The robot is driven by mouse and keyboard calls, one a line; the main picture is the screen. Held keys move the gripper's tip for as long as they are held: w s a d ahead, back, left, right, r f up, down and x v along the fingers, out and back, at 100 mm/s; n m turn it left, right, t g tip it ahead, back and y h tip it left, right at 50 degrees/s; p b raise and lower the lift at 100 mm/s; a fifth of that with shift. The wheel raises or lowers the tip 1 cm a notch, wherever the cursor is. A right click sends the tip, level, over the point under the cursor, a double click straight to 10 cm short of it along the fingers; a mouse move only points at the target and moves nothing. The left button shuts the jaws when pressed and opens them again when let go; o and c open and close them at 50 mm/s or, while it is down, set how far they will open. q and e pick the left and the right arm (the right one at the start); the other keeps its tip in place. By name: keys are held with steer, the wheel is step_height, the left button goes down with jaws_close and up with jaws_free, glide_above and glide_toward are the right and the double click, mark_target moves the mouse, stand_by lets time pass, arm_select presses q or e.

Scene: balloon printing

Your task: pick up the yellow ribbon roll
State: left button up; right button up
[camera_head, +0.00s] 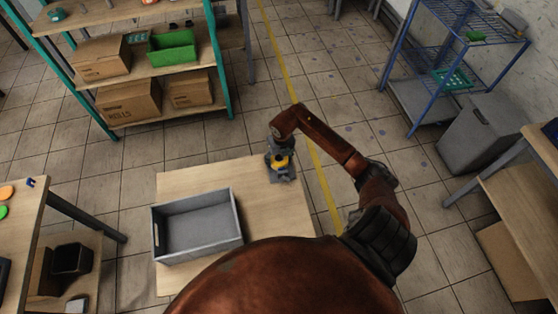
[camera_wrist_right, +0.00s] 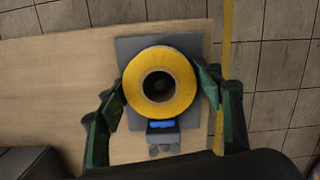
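The yellow ribbon roll (camera_wrist_right: 178,101) lies flat, its round hole facing up, over a grey plate (camera_wrist_right: 127,52) on the wooden table. In the right wrist view my right gripper (camera_wrist_right: 160,85) is open, with one dark green finger on the left and one on the right of the roll. The fingertips are close to its rim; I cannot tell whether they touch it. My left gripper is not in view.
A grey open bin (camera_head: 191,251) stands on the table (camera_head: 180,179), left of the roll. A small grey fixture with a blue part (camera_wrist_right: 161,126) sits beside the roll. Shelves (camera_head: 170,77) with boxes and a green crate stand at the back left. Bare table lies between bin and roll.

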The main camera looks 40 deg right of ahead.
steer(key=c, duration=0.7)
steer(key=shift+c, duration=0.2)
